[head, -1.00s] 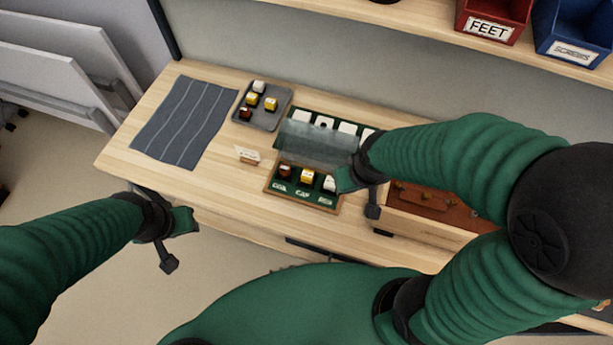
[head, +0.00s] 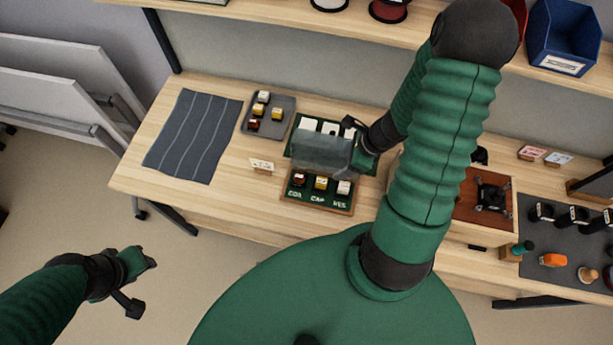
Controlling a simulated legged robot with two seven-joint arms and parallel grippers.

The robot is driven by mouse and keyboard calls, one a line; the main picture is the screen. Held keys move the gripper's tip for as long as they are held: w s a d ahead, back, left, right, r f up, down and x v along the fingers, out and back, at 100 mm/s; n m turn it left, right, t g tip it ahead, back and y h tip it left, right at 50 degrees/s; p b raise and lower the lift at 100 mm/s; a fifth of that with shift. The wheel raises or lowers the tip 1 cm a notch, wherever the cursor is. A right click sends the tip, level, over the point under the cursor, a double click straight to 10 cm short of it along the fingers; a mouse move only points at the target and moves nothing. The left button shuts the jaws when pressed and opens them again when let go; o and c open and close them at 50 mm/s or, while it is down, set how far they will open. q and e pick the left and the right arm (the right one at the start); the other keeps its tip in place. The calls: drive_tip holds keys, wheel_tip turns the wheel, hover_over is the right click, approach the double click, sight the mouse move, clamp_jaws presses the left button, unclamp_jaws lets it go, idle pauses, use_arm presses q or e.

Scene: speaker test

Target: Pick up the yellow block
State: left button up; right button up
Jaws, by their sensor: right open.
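A yellow block (head: 321,183) sits in the middle place of the green labelled board (head: 318,199), between a brown block (head: 299,179) and a white block (head: 343,188). Two more yellow blocks, one at the right (head: 277,114) and one at the left (head: 250,111), lie in the grey tray (head: 285,104) with a white and a brown block. My right gripper (head: 352,142) is open at the right end of a clear cover (head: 320,152), behind the board's blocks; whether it touches the cover is unclear.
A striped grey mat (head: 195,135) lies at the table's left. A small card (head: 262,165) stands left of the board. A wooden box with a brown top (head: 470,207) and a dark mat with tools (head: 562,232) are at the right. A shelf with bins runs above.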

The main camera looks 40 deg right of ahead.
drive_tip(key=b, duration=0.2)
approach(321, 181)
drive_tip(key=b+x, duration=0.2)
drive_tip(key=x, duration=0.1)
drive_tip(key=d+b+x, duration=0.1)
drive_tip(key=x, duration=0.1)
drive_tip(key=shift+w+f, duration=0.1)
drive_tip(key=shift+w, duration=0.2)
drive_tip(key=shift+a+f+b, duration=0.95)
drive_tip(key=shift+f+b, duration=0.2)
drive_tip(key=shift+b, duration=0.05)
drive_tip(key=shift+a+f, duration=0.2)
drive_tip(key=shift+f, duration=0.1)
drive_tip(key=shift+w+d+f, duration=0.2)
drive_tip(key=shift+w+d, duration=0.05)
drive_tip(key=shift+d, duration=0.45)
drive_tip(key=c, duration=0.5)
drive_tip(key=shift+a+r, duration=0.1)
drive_tip(key=shift+a, duration=0.1)
drive_tip(key=c, duration=0.5)
drive_tip(key=shift+a, duration=0.3)
clamp_jaws()
use_arm(q)
wheel_tip(321, 181, down, 8)
drive_tip(key=d, duration=0.1)
drive_tip(key=shift+s, duration=0.2)
